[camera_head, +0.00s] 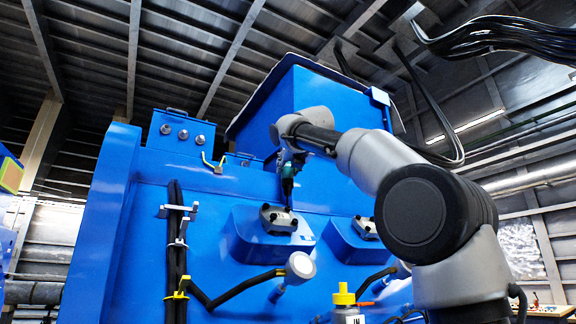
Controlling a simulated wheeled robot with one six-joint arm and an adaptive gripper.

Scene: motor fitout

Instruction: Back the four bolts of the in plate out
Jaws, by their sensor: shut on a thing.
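My gripper (290,158) is above a blue housing on the large blue motor, seen small and from the side. It is shut on a teal and dark power tool (287,172), whose lower end points down at a grey plate (279,221) on the sloping top of the housing. The tool's tip is at or just above the plate's upper edge; I cannot tell whether it touches a bolt. Dark bolt heads show on the plate, too small to tell how far in they sit. A second similar plate (366,229) is on the housing to the right, partly behind my arm.
Black cables (176,250) run down the motor's left face in clips. A white round-headed fitting (300,265) juts out below the housing. A yellow-capped bottle (345,298) stands at the bottom. Black cables (500,36) hang at the upper right.

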